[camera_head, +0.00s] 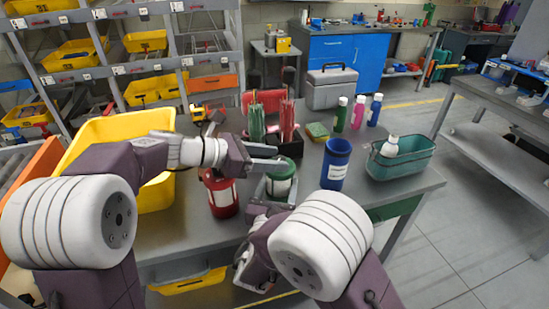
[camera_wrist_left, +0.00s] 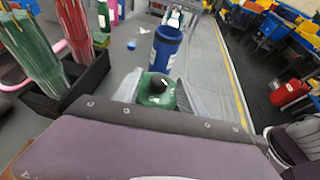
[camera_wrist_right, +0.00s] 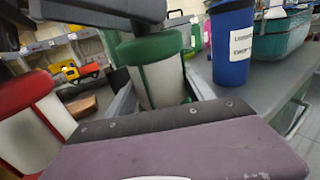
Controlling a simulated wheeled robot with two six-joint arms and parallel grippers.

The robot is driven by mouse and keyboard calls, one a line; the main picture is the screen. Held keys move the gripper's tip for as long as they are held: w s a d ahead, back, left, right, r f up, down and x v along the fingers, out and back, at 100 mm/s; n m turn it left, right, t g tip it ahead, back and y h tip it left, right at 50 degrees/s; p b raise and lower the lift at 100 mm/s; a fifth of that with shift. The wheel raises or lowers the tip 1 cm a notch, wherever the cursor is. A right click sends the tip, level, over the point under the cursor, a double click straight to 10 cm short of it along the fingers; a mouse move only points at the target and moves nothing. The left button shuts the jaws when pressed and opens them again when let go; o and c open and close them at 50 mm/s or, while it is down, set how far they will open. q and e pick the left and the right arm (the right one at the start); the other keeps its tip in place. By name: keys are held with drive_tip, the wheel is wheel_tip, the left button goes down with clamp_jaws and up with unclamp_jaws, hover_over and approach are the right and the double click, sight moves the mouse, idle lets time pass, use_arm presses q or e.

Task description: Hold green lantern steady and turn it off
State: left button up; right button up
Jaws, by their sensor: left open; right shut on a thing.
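The green lantern (camera_head: 281,179) stands on the grey table, with a green top and a pale body. My right gripper (camera_head: 268,203) is shut on its body from the near side; the right wrist view shows the lantern (camera_wrist_right: 156,75) between the fingers. My left gripper (camera_head: 270,157) is open at the lantern's top, with its fingers on either side. In the left wrist view the green top (camera_wrist_left: 156,92) with a dark knob sits between those fingers. Whether the left fingers touch it I cannot tell. A red lantern (camera_head: 220,194) stands to the left.
A blue container (camera_head: 336,163) stands close on the right, and a teal basket (camera_head: 405,160) holding a white bottle is farther right. A black holder (camera_head: 288,148) with red and green bundles is behind. A yellow bin (camera_head: 112,128) is at left. Several bottles stand at the back.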

use_arm(q)
drive_tip(key=shift+w+d+f, duration=0.15)
drive_tip(key=shift+d, duration=0.2)
clamp_jaws()
drive_tip(key=n+t+y, duration=0.2)
drive_tip(key=n+t, duration=0.1)
drive_tip(key=n+t+y, duration=0.1)
drive_tip(key=n, duration=0.1)
drive_tip(key=shift+s+d+t, duration=0.25)
drive_tip(key=shift+d+t, duration=0.05)
drive_tip(key=shift+n+t+y, duration=0.3)
drive_tip(key=shift+y, duration=0.2)
drive_tip(key=shift+s, duration=0.1)
